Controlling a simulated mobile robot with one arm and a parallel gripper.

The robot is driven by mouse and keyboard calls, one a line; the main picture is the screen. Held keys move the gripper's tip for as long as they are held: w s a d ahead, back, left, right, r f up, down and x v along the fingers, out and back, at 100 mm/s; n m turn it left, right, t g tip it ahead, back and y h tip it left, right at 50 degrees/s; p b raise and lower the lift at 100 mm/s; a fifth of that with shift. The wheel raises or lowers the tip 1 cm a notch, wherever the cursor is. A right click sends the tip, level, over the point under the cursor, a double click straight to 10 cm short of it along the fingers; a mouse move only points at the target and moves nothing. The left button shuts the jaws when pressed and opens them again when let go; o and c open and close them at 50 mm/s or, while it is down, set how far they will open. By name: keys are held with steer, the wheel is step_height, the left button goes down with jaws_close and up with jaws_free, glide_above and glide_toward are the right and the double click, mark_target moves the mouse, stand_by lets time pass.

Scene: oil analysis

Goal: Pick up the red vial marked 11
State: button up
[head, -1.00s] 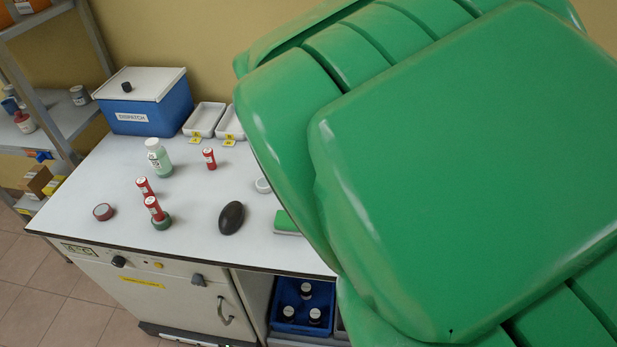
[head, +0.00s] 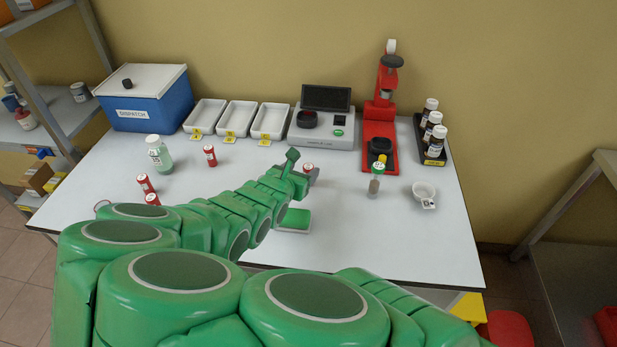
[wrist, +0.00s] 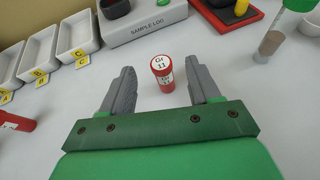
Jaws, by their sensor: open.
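The red vial marked 11 (wrist: 162,74) stands upright on the white table. In the wrist view it is between and just beyond the fingertips of my gripper (wrist: 158,84), which is open with a finger on either side.
White trays (head: 238,119), the sample log device (head: 325,122) and a red press (head: 380,125) line the back. A green-capped vial (head: 376,178) and white cup (head: 424,192) stand right. A green block (head: 295,220) lies nearer.

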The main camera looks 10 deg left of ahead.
mark_target(311, 165)
steer(key=shift+a+f, duration=0.2)
steer(key=shift+f, duration=0.05)
steer(key=shift+x, duration=1.25)
steer(key=shift+d+f+x, duration=0.1)
steer(key=shift+f+x, duration=0.05)
steer(key=shift+x, duration=0.75)
steer(key=shift+d+f+x, duration=0.1)
steer(key=shift+f+x, duration=0.05)
steer(key=shift+x, duration=0.75)
steer(key=shift+w+d+f, duration=0.1)
steer(key=shift+w+f, duration=0.2)
steer(key=shift+w, duration=0.25)
steer(key=c, duration=1.1)
